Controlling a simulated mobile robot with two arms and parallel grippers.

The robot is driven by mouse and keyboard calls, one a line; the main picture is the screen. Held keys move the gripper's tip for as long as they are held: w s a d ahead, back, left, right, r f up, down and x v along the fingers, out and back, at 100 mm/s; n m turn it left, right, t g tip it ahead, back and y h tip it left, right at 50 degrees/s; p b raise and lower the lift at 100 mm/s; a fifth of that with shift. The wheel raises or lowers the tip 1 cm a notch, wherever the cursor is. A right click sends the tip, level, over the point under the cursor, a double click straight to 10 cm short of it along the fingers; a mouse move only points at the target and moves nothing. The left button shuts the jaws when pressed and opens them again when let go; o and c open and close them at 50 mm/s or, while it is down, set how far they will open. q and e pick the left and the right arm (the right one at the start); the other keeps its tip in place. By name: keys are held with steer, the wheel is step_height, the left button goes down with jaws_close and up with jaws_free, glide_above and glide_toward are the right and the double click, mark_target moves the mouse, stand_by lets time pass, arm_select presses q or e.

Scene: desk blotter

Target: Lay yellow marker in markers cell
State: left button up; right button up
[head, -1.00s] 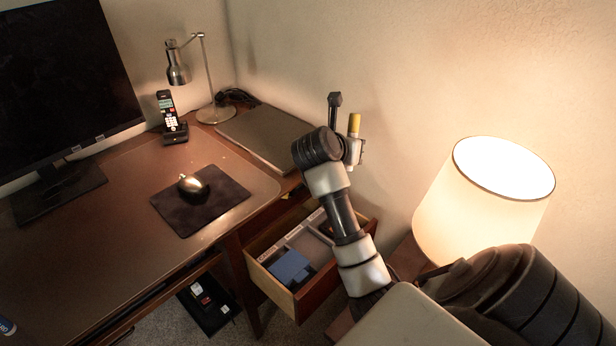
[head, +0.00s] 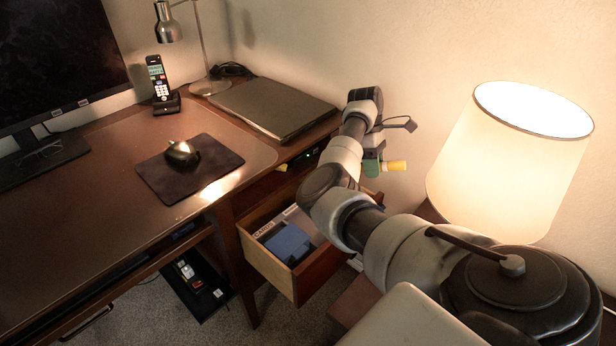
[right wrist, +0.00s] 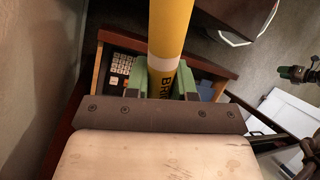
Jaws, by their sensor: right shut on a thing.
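My right gripper (head: 373,166) is shut on the yellow marker (head: 394,166), beyond the far side of the open drawer (head: 298,284). The marker lies about level in the head view, its yellow end pointing right. In the right wrist view the marker (right wrist: 171,28) stands between the green fingers (right wrist: 166,82), with dark lettering near the grip. The drawer has compartments; a label and a blue thing (head: 287,243) show in one. My arm hides the drawer's right part, and I cannot make out the markers cell. My left gripper is out of view.
The desk holds a closed laptop (head: 272,108), a mouse (head: 182,153) on a dark pad (head: 217,174), a phone (head: 163,85) and a monitor (head: 60,55). A lit lamp (head: 505,165) stands right of my arm. A calculator (right wrist: 121,64) lies in the drawer.

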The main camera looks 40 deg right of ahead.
arm_select(q)
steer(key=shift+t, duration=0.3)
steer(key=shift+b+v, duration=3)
steer(key=shift+b, duration=0.5)
arm_select(e)
steer(key=w+a+f+m+t+y, duration=0.1)
steer(key=w+a+f+t, duration=0.1)
steer(key=w+a+f, duration=0.2)
steer(key=w+a+f+m+t+y, duration=0.1)
steer(key=w+a+f, duration=0.3)
steer(key=a, duration=0.6)
steer(key=shift+w+f+m+t, duration=0.45)
steer(key=shift+m+t, duration=0.35)
steer(key=shift+t, duration=0.1)
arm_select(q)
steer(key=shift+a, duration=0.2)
arm_select(e)
steer(key=shift+a, duration=0.1)
